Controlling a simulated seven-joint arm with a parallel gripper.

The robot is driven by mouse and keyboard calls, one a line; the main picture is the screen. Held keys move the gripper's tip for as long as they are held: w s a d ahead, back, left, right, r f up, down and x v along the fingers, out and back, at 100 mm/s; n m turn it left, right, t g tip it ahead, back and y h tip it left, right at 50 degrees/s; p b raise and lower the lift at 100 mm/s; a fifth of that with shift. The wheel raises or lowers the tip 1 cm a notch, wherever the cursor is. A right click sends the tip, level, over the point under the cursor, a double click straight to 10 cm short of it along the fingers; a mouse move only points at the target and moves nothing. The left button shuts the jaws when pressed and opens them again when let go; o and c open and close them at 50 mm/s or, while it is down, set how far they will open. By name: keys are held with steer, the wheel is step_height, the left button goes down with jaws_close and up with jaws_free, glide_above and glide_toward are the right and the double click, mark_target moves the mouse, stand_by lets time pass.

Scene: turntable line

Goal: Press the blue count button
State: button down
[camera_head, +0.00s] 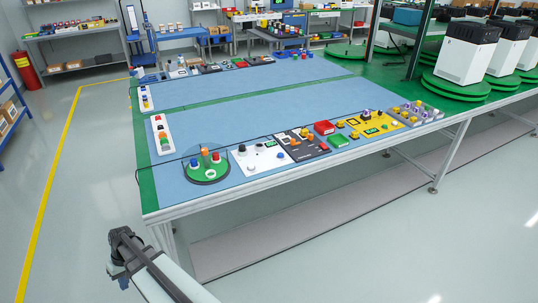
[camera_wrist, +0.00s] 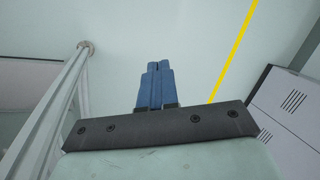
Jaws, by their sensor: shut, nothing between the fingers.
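In the wrist view my gripper (camera_wrist: 154,68) has its two blue fingers shut together, with nothing between them. They hang over bare pale floor, touching nothing. In the head view my arm enters at the bottom and its dark end is in front of the table's near left corner, clear of the table. Several control panels lie along the table's near edge, including a white panel (camera_head: 258,160) with dark knobs and a round green base (camera_head: 206,179) with coloured buttons. The buttons are too small for me to tell which is the blue count button.
The blue-topped table (camera_head: 240,105) has a wide clear middle. A black panel (camera_head: 301,146), a yellow panel (camera_head: 370,125) and a grey panel (camera_head: 416,113) continue rightward. A white strip with coloured buttons (camera_head: 161,134) lies at the left edge. White machines (camera_head: 466,55) stand at right.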

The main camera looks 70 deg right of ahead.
steer(key=w+d+r+t, duration=0.3)
steer(key=w+d+r, duration=0.5)
steer(key=d+r, duration=0.25)
steer(key=d+r+m+t+h, duration=0.15)
steer(key=d+r+t, duration=0.25)
steer(key=d+r, duration=2.1)
steer(key=m+t+h, duration=0.1)
steer(key=m+h, duration=0.3)
steer(key=m, duration=0.1)
glide_above(283, 154)
step_height(283, 154, down, 3)
steer(key=shift+f, duration=4.4)
